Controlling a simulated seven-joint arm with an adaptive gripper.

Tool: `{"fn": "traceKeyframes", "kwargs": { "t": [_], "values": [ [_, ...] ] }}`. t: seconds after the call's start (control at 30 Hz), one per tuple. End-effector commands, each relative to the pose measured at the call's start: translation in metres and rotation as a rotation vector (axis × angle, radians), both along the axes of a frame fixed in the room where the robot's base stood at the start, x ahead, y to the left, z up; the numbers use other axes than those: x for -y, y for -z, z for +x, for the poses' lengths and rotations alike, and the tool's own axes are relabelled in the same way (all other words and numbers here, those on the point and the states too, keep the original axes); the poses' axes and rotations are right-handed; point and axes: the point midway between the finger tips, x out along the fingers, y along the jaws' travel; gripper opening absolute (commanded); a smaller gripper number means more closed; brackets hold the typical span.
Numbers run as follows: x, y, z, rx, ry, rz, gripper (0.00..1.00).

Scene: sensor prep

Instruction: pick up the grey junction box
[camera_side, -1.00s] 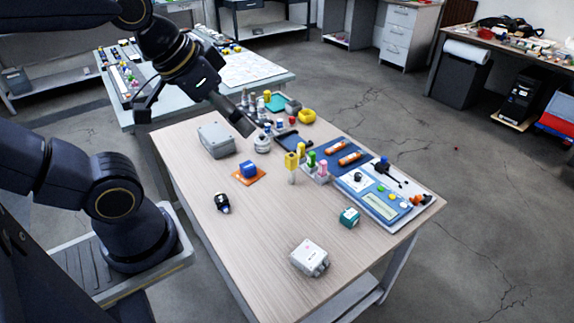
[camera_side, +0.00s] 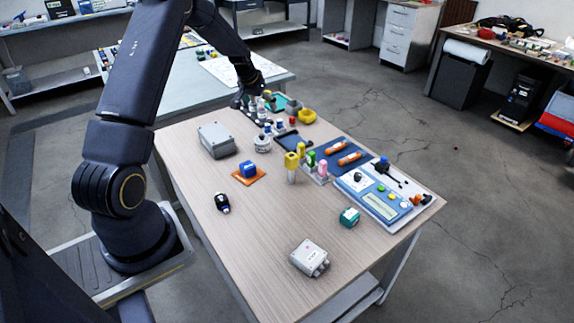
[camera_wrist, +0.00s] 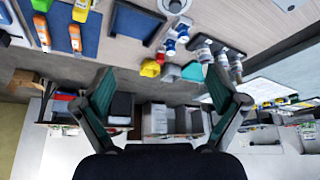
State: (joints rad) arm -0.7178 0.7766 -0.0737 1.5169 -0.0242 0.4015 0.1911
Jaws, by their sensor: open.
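A grey junction box (camera_side: 216,140) with a flat lid sits at the back left of the wooden table. A paler grey-white box (camera_side: 310,257) with round fittings on one side stands near the front edge. I cannot see either box clearly in the wrist view. My gripper (camera_wrist: 160,95) is open and empty, its two teal-padded fingers wide apart. In the side view my gripper (camera_side: 250,99) is at the table's far end, behind and right of the grey junction box and apart from it; it is small and partly hidden there.
A blue block on an orange pad (camera_side: 249,171) and a small black item (camera_side: 222,202) lie in front of the grey box. Several small bottles (camera_side: 263,142) stand to its right. A yellow bin (camera_side: 306,116) is at the back. The table's left front is clear.

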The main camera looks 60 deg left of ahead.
Motion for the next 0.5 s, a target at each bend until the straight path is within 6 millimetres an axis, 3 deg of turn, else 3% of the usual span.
{"fn": "traceKeyframes", "kwargs": {
  "t": [0.03,0.17,0.27,0.5],
  "values": [
    [-0.007,0.019,-0.012,-0.023,-0.023,-0.023,0.96],
    [-0.017,0.039,-0.026,-0.045,-0.053,-0.044,0.96],
    [-0.020,0.053,-0.022,-0.046,-0.055,-0.045,0.96],
    [-0.031,0.105,-0.003,-0.047,-0.053,-0.044,0.96]
  ]
}}
